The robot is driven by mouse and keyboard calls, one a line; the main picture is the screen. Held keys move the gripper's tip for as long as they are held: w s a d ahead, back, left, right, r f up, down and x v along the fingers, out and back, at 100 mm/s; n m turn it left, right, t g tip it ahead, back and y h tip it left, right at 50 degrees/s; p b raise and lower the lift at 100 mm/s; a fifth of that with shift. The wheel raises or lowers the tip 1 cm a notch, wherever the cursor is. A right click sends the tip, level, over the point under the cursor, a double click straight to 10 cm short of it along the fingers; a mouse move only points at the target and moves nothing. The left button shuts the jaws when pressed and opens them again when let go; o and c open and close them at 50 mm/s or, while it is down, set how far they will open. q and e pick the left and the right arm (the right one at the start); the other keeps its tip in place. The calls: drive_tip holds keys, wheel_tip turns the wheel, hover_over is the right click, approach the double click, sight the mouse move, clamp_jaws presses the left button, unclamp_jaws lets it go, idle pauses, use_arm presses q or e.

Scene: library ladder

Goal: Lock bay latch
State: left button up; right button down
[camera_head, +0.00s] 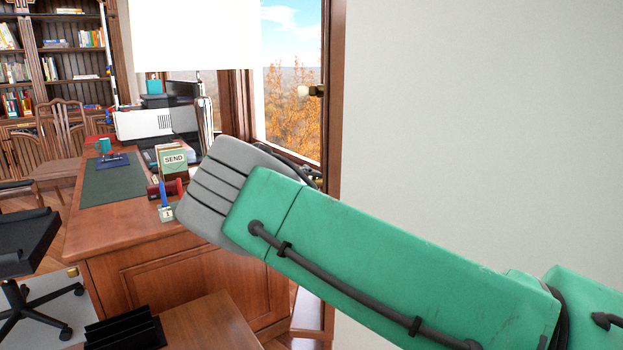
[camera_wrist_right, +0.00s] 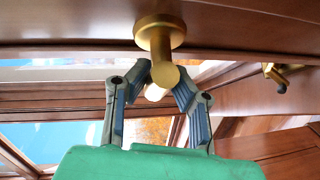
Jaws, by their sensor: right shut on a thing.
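A brass latch (camera_wrist_right: 160,45) with a round base sits on the brown wooden frame in the right wrist view. Its pale-ended part reaches down between the fingers of my right gripper (camera_wrist_right: 161,80), one finger on each side. My right gripper is shut on this brass latch. In the head view, my green right arm reaches toward the window frame, and its grey wrist (camera_head: 222,190) hides most of the fingers and the gripped part. My left gripper is not in view.
A second brass fitting (camera_wrist_right: 278,74) is on the wood at right in the wrist view. A brass and cream knob (camera_head: 311,91) shows on the window frame. A wooden desk (camera_head: 150,216) with office items stands left of my arm, near a black chair (camera_head: 25,240).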

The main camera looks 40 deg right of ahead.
drive_tip(key=shift+a+f, duration=0.1)
drive_tip(key=shift+f, duration=0.1)
drive_tip(key=c, duration=1.4)
unclamp_jaws()
drive_tip(key=shift+w, duration=0.2)
drive_tip(key=shift+s+r, duration=0.1)
drive_tip(key=shift+a, duration=0.25)
drive_tip(key=v, duration=1.1)
drive_tip(key=shift+a, duration=0.25)
drive_tip(key=shift+w, duration=0.2)
